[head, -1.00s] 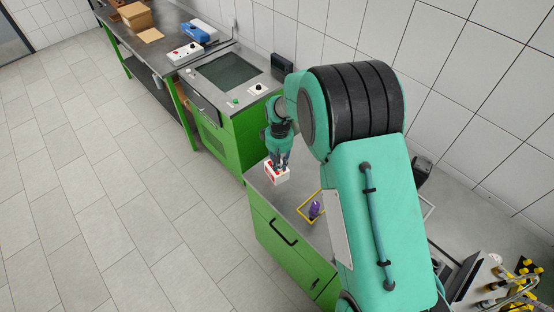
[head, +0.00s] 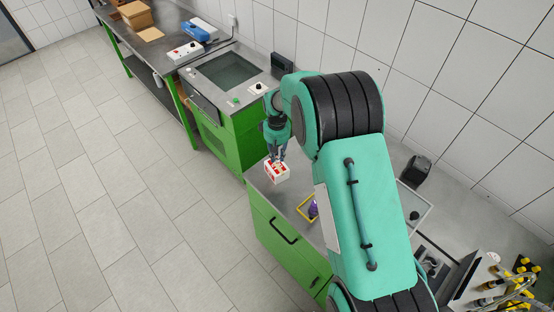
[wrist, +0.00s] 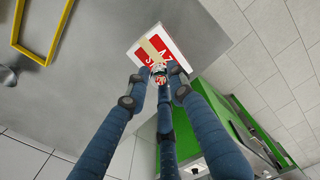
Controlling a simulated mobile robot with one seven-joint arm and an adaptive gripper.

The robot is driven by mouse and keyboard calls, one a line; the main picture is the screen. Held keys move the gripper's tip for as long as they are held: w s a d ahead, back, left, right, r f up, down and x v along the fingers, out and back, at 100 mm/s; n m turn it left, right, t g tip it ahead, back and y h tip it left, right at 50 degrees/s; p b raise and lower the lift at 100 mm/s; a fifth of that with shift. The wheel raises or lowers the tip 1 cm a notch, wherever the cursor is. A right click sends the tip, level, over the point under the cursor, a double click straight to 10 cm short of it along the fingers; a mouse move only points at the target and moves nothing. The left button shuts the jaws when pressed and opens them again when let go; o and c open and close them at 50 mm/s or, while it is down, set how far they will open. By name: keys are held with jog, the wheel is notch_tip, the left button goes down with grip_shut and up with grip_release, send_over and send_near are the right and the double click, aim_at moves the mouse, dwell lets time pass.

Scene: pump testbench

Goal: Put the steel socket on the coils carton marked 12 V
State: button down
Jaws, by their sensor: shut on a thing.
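A white carton with red print and a tan tape strip (head: 277,175) stands on the grey worktop by its left edge; it also shows in the wrist view (wrist: 147,47). I cannot read its marking. My gripper (head: 277,157) points down at the carton's top. In the wrist view its fingers (wrist: 160,74) close around a small shiny piece (wrist: 160,78), which looks like the steel socket and mirrors red and white. The fingers hide most of it. I cannot tell whether the socket touches the carton.
A dark block (head: 416,170) stands by the wall. My arm hides part of the worktop. A green cabinet with a dark panel (head: 229,69) stands behind.

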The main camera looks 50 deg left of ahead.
jog(key=shift+f+p, duration=0.4)
jog(key=shift+f, duration=1.15)
jog(key=shift+f, duration=0.2)
jog(key=c, duration=1.5)
grip_release()
jog(key=shift+r, duration=0.25)
jog(key=shift+r+b, duration=1.1)
jog(key=shift+r, duration=4.85)
